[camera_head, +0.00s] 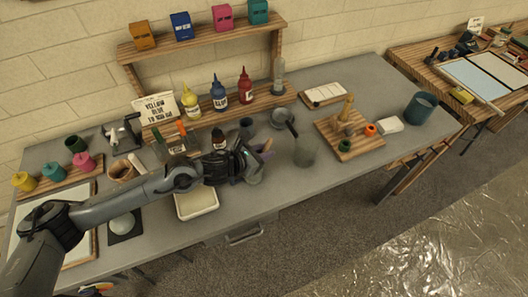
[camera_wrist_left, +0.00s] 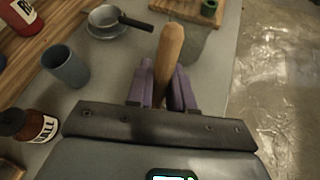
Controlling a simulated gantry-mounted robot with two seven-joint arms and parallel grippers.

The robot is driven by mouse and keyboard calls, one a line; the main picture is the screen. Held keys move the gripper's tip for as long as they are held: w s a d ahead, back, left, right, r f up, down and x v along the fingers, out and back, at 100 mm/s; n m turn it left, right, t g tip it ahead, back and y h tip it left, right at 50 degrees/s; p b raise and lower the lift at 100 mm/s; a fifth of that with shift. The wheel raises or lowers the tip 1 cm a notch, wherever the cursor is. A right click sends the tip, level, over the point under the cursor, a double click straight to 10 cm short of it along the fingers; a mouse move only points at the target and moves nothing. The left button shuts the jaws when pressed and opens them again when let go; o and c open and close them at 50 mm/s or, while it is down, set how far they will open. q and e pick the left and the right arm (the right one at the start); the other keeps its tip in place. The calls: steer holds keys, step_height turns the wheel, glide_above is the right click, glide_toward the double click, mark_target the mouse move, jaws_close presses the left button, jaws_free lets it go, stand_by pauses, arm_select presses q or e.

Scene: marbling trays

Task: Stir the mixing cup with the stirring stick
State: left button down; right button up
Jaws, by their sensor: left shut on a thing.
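My left gripper (camera_head: 266,150) is above the middle of the grey table. In the left wrist view its purple fingers (camera_wrist_left: 163,90) are shut on the wooden stirring stick (camera_wrist_left: 168,55), which has a rounded end. The stick's other end is hidden by the gripper. A small blue-grey cup (camera_head: 247,127) stands behind the gripper, and in the left wrist view this cup (camera_wrist_left: 66,66) is left of the stick, apart from it. A translucent cup (camera_head: 305,151) stands right of the gripper. I cannot tell which is the mixing cup. My right gripper is not in view.
A small pan (camera_head: 281,118) with a dark handle lies behind the translucent cup. A wooden board (camera_head: 365,148) with small items is to the right. A cream tray (camera_head: 197,206) sits below my left arm. Bottles stand on the back shelf (camera_head: 220,110).

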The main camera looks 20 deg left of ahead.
arm_select(q)
steer(key=shift+r, duration=0.1)
steer(key=shift+r+p, duration=1.2)
steer(key=shift+r, duration=0.6)
steer(key=shift+r+p, duration=1.65)
steer(key=shift+r, duration=1.2)
steer(key=shift+r, duration=0.15)
